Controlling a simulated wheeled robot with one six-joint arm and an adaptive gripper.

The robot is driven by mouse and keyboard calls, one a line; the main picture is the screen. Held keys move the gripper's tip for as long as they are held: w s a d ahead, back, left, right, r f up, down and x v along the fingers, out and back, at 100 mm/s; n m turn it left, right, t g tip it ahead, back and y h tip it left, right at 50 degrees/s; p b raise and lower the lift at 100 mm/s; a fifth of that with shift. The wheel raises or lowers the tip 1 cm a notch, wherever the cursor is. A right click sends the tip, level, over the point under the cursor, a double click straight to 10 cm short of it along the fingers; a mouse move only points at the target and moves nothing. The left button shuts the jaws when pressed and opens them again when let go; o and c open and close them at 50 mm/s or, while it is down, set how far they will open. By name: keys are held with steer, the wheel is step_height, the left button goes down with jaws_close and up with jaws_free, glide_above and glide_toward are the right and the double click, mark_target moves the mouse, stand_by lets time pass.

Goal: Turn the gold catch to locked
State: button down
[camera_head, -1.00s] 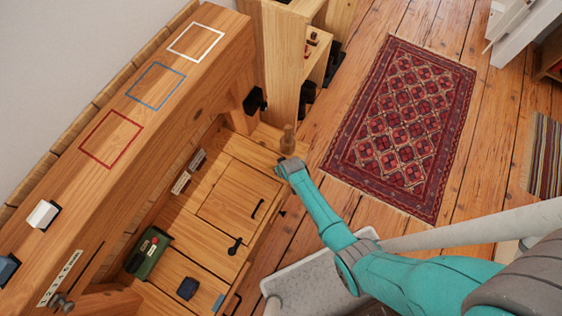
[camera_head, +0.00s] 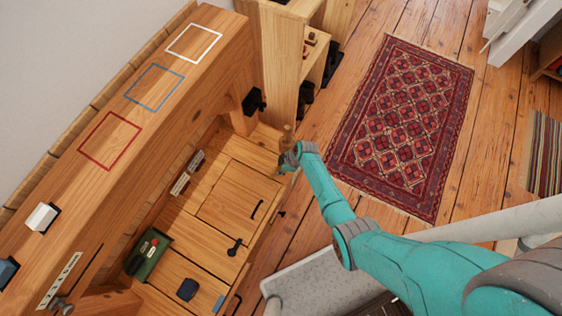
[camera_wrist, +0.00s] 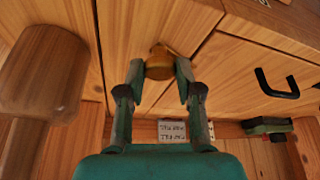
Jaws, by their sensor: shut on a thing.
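The gold catch (camera_wrist: 159,62) is a small rounded knob on the wooden panel, beside a seam between boards, in the wrist view. My gripper (camera_wrist: 160,70) has one finger on each side of the catch and is shut on it. The fingers hide part of its sides, and I cannot tell its turn position. In the head view my gripper (camera_head: 283,165) is small at the right end of the wooden bench, and the catch is too small or hidden there.
A wooden mallet-shaped piece (camera_wrist: 42,72) stands close left of my gripper; its post (camera_head: 287,138) shows in the head view. A small door with a black handle (camera_wrist: 277,86), a label card (camera_wrist: 172,131) and a green box (camera_head: 148,254) are nearby. A red rug (camera_head: 402,125) lies on the floor.

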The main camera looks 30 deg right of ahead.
steer(key=n+g, duration=0.1)
steer(key=n, duration=0.4)
steer(key=shift+w+d+g+y, duration=0.1)
steer(key=shift+g+y, duration=0.2)
steer(key=shift+g, duration=0.1)
stand_by(0.3)
steer(key=c, duration=0.8)
jaws_free()
steer(key=shift+r, duration=0.1)
steer(key=v, duration=1.1)
steer(key=shift+d+r, duration=0.2)
steer(key=shift+r, duration=0.15)
